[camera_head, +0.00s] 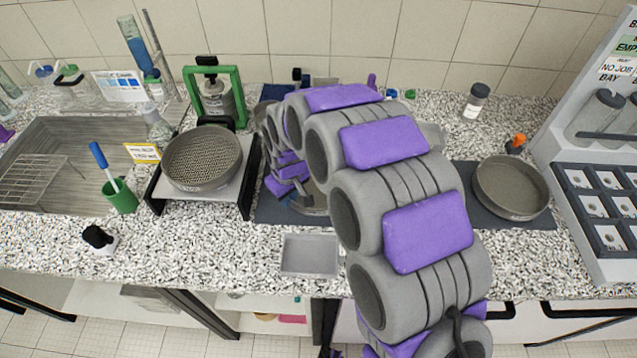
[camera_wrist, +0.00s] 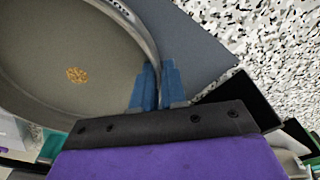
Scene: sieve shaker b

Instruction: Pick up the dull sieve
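In the wrist view a round grey sieve (camera_wrist: 60,40) with a dull grey-brown floor fills the left side, with a small pile of tan grains in it. My gripper (camera_wrist: 158,75) has its two blue fingers close together, one on each side of the sieve's wall, and looks shut on it. In the head view my gripper (camera_head: 290,190) is over this sieve (camera_head: 314,207), which is mostly hidden behind my arm. A second sieve (camera_head: 202,157) with a coarse perforated floor sits on a stand at left. A third, dull grey-brown sieve (camera_head: 510,188) lies at right.
A dark mat (camera_head: 274,212) lies under the middle sieve. A small grey tray (camera_head: 309,255) lies in front of it. A green-framed device (camera_head: 215,92), a green cup with a brush (camera_head: 121,196) and a bottle (camera_head: 475,101) stand around. A grey rack (camera_head: 590,170) borders the right.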

